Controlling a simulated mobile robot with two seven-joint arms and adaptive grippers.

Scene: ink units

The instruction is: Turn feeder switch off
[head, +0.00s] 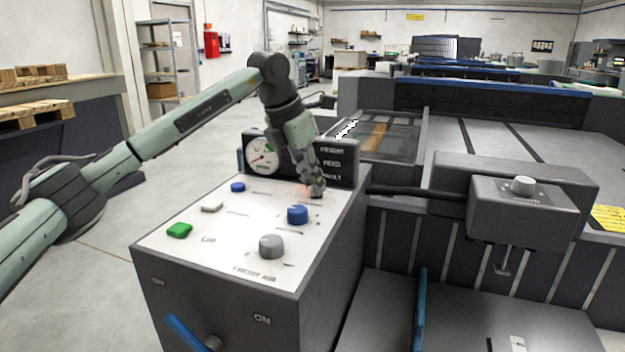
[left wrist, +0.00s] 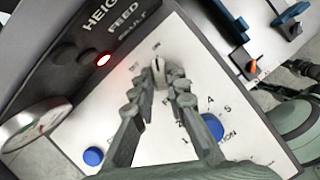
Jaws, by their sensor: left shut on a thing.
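A slanted white control panel (head: 240,225) tops a dark grey box. My left gripper (head: 316,191) reaches down to the panel's far right corner, below the dark label plate (head: 333,163). In the left wrist view, my left gripper (left wrist: 160,82) has its two fingers on either side of a small pale grey switch knob (left wrist: 158,70), shut on it. The knob stands on the panel, with a pale pointer ridge toward the plate. Its lettering is partly hidden or too small to read. A red lamp (left wrist: 103,59) glows beside the plate's labels. My right gripper is not in view.
A blue knob (head: 297,214), a grey knob (head: 271,246), a green button (head: 179,230) and a small blue button (head: 238,187) share the panel. A round gauge (head: 262,158) stands behind. A grey unit with a dial (head: 523,186) is at right. Open floor lies left.

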